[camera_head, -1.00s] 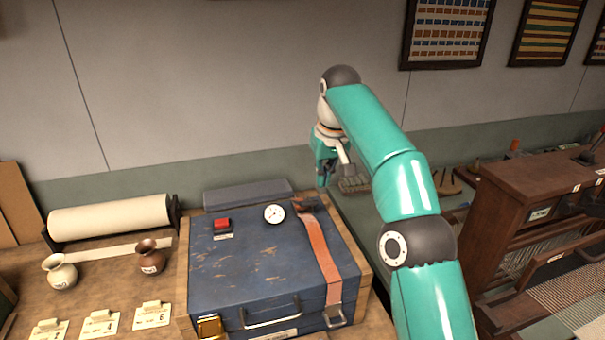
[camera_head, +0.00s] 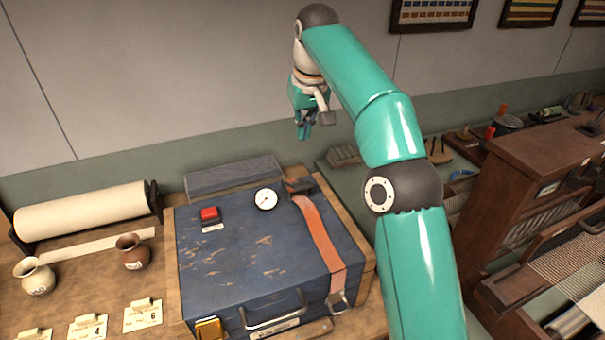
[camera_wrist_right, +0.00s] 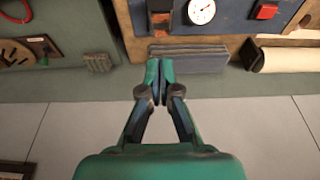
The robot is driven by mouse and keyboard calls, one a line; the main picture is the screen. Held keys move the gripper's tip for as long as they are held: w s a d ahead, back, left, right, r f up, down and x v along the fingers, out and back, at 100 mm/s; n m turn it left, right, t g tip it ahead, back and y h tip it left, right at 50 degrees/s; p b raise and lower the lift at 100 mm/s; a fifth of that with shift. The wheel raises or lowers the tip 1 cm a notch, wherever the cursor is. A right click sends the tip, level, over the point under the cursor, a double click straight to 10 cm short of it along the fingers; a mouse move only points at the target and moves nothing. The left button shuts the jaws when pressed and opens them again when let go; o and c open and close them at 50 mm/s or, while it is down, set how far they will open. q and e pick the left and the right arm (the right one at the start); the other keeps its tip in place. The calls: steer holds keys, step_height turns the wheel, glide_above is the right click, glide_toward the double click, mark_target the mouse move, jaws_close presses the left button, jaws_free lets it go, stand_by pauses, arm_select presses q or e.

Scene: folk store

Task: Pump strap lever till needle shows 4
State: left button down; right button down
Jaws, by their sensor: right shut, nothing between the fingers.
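A blue case (camera_head: 245,255) with worn paint lies on the wooden bench, an orange strap (camera_head: 320,237) running over its right side. The dark strap lever (camera_head: 299,186) sits at the strap's back end; it also shows in the right wrist view (camera_wrist_right: 160,14). My right gripper (camera_head: 304,132) is above and behind the case's back edge, apart from the lever. In the right wrist view its fingers (camera_wrist_right: 160,68) are together and empty. My left gripper is out of view.
A red button (camera_head: 209,213) is on the case. A grey block (camera_head: 233,176) lies behind it. A paper roll (camera_head: 80,212), two small jugs (camera_head: 34,274) and number cards (camera_head: 142,314) are at left. A wooden loom (camera_head: 530,190) stands at right.

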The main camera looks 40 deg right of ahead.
steer(key=b, duration=0.3)
glide_above(302, 183)
steer(key=w, duration=0.1)
step_height(302, 183, down, 8)
steer(key=f, duration=0.1)
steer(key=f+b, duration=0.1)
steer(key=f, duration=0.1)
steer(key=shift+s+d, duration=0.2)
steer(key=shift+s, duration=0.2)
steer(key=shift+s+f, duration=0.2)
steer(key=shift+s+a+f, duration=0.1)
steer(key=shift+s+f, duration=0.05)
steer(key=shift+f, duration=0.25)
steer(key=shift+b, duration=0.35)
steer(key=s+f+t+b, duration=0.1)
steer(key=t+b, duration=0.1)
steer(key=b, duration=0.5)
steer(key=s+f+t+h+b, duration=0.1)
steer(key=f+b, duration=0.1)
steer(key=b, duration=0.5)
steer(key=s+a+f+t+b, duration=0.1)
steer(key=f+t+b, duration=0.1)
steer(key=b, duration=0.5)
steer(key=shift+s+f+t, duration=0.1)
steer(key=shift+f+t, duration=0.15)
steer(key=shift+t, duration=0.05)
steer(key=shift+s+f+t+b, duration=0.1)
steer(key=shift+t+b, duration=0.2)
steer(key=shift+b, duration=0.75)
